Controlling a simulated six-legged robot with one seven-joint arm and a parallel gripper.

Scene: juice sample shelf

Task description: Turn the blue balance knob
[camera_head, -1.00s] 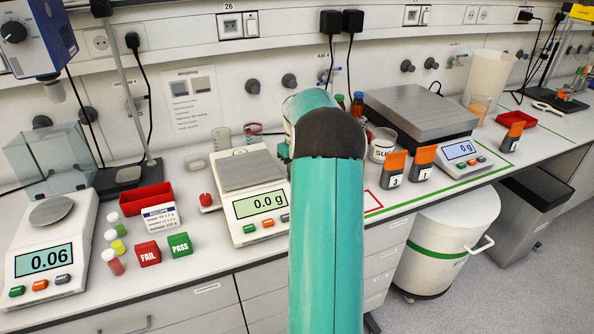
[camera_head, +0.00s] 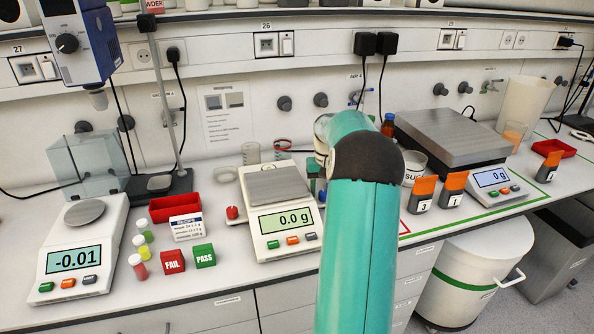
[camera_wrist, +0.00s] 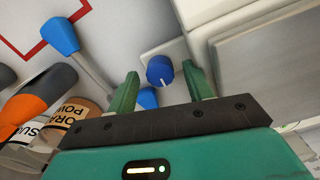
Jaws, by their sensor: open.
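The blue balance knob (camera_wrist: 160,70) shows in the wrist view, with a white line on its face pointing down. It sits on a pale housing beside a grey metal pan. My gripper (camera_wrist: 160,76) is open, with one green finger on each side of the knob. Small gaps show between knob and fingers; contact is not visible. In the head view, the middle balance (camera_head: 287,222) reads 0.0 g and has a red knob (camera_head: 232,212) on its left side. My arm covers most of the area right of it.
A blue-ended tool (camera_wrist: 61,36) and orange-topped items lie left in the wrist view. In the head view, the left balance (camera_head: 75,262) reads -0.01. A red tray (camera_head: 176,207), small vials and FAIL and PASS blocks stand between the balances. A large scale (camera_head: 455,135) stands right.

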